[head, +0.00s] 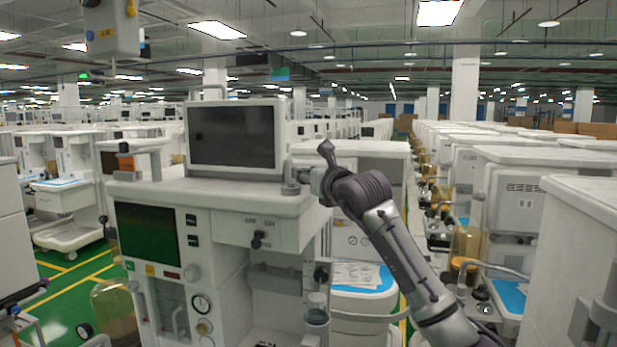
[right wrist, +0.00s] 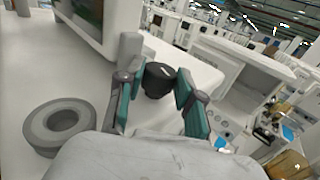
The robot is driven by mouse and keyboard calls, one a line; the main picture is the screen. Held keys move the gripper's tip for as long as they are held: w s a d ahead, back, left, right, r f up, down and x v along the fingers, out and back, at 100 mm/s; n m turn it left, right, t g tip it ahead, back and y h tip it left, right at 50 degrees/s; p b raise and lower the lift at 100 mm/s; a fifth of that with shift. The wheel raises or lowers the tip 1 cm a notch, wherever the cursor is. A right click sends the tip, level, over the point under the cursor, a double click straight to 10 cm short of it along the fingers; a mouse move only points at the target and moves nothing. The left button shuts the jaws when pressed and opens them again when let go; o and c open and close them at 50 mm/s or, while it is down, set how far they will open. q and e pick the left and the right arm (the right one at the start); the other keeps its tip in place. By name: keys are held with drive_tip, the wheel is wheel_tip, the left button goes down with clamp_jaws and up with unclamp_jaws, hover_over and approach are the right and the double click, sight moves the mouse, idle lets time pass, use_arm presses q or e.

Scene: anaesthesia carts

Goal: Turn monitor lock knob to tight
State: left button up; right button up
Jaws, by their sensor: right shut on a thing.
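The monitor (head: 232,138) stands upright on top of the white anaesthesia cart (head: 160,190), its dark screen facing me. The lock knob (right wrist: 159,80) is black with a pale mark on its face and sits beside the monitor's mount in the right wrist view. My right gripper (right wrist: 156,84) is shut on the knob, one teal-padded finger on each side of it. In the head view my right gripper (head: 308,176) is at the monitor's lower right, and the knob cannot be made out there. My left gripper is not in view.
A grey ring-shaped fitting (right wrist: 58,126) is on the cart top near my right gripper; it also shows in the head view (head: 290,188). Other carts (head: 530,160) stand in rows at the right and behind. Green floor (head: 70,285) shows at the left.

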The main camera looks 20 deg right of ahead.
drive_tip(key=shift+f, duration=0.1)
drive_tip(key=o, duration=1.2)
drive_tip(key=shift+c, duration=0.2)
drive_tip(key=shift+s, duration=0.55)
drive_tip(key=s+d, duration=0.1)
drive_tip(key=s, duration=0.5)
drive_tip(key=shift+s+d, duration=0.25)
drive_tip(key=shift+s, duration=0.15)
